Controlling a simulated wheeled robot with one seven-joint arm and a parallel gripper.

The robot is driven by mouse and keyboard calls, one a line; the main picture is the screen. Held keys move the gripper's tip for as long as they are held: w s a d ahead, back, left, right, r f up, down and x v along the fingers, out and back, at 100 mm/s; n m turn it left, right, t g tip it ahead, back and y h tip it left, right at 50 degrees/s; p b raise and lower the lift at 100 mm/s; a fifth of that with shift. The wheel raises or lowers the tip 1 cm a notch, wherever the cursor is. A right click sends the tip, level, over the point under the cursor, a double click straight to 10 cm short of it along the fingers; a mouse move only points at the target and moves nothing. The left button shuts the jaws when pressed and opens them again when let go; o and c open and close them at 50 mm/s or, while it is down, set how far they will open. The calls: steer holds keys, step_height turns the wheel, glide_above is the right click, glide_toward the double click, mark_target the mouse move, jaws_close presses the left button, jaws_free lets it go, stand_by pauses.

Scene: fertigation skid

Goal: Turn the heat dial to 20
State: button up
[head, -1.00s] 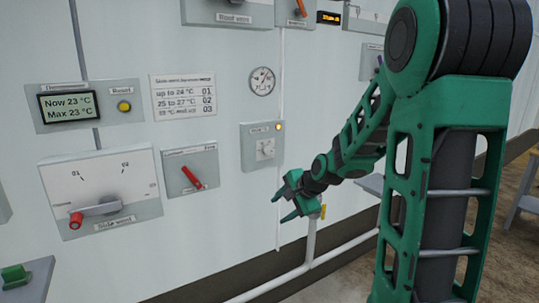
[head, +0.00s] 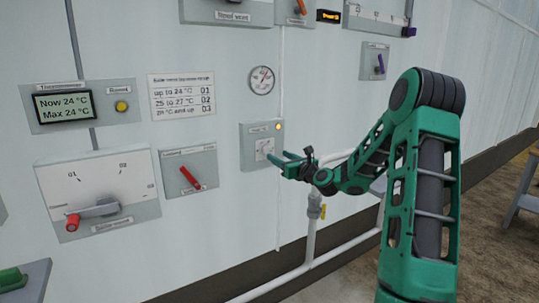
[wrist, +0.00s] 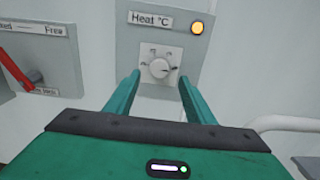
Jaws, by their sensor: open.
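The heat dial (wrist: 159,68) is a small round silver knob on a white square plate, under a label reading "Heat °C" in the wrist view. Its scale numbers are too small to read. In the head view the dial (head: 264,147) sits on a grey wall panel (head: 247,152). My gripper (wrist: 156,85) is open, its two green fingers pointing at the panel, one on each side below the dial. In the head view my gripper (head: 279,160) is close to the dial, just right of and below it. I cannot tell whether the fingers touch the plate.
An orange lamp (wrist: 197,27) glows on the heat panel. A red lever (head: 190,178) on another panel is to the left. A thermometer display (head: 64,105) reads Now 24 °C, Max 24 °C.

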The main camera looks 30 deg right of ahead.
mark_target(269, 151)
steer(key=w, duration=0.8)
steer(key=shift+a, duration=0.2)
steer(key=shift+s, duration=0.1)
steer(key=c, duration=1.1)
steer(key=shift+o, duration=0.2)
steer(key=shift+d, duration=0.2)
steer(key=shift+a, duration=0.1)
